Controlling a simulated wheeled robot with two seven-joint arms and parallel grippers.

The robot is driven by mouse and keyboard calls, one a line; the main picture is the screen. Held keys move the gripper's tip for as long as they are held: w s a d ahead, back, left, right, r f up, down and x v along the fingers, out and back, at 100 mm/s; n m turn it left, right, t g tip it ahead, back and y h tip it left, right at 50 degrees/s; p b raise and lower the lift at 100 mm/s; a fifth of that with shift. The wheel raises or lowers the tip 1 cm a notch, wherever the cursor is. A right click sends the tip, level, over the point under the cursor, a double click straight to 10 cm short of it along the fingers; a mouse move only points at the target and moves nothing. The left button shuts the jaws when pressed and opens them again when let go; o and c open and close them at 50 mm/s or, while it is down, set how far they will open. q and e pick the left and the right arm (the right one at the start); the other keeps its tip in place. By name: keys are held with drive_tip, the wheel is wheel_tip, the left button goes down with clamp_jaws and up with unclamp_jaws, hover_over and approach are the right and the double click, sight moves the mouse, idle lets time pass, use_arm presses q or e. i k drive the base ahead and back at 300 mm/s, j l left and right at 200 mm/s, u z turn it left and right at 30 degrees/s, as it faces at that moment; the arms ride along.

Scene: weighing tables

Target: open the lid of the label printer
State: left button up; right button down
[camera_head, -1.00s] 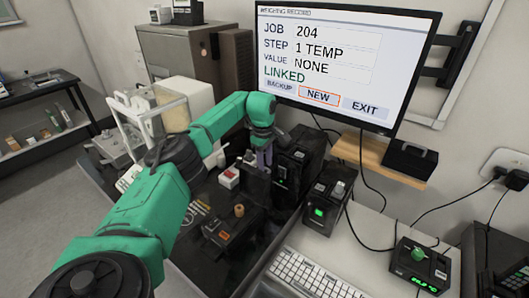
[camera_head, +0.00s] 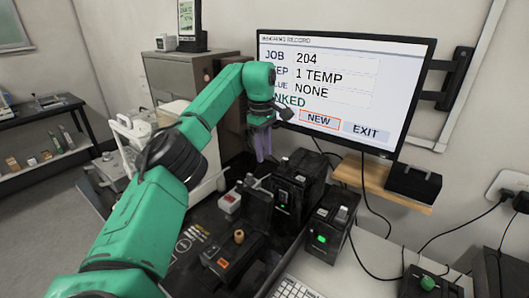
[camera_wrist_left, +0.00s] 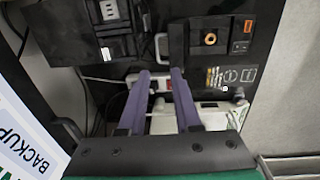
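A black boxy device (camera_head: 306,174) stands right of centre in the head view, with a pale patch on top and a small green light. It looks like the label printer, but I cannot be sure, nor tell its lid's state. A black device also shows at the top left of the left wrist view (camera_wrist_left: 84,36). My left gripper (camera_head: 263,158) has purple fingers pointing down, above and left of this device, apart from it. In the left wrist view a gap shows between its fingers (camera_wrist_left: 161,72), with nothing held. My right gripper is out of view.
The large monitor (camera_head: 345,75) hangs close behind my left gripper. A smaller black device (camera_head: 327,228) with a green display stands to the right. A dark box with a copper-coloured knob (camera_head: 239,236) and a red-and-white switch box (camera_head: 229,203) lie in front. A keyboard (camera_head: 295,289) is at the bottom.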

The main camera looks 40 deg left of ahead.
sight(256, 207)
drive_tip(key=k, duration=1.5)
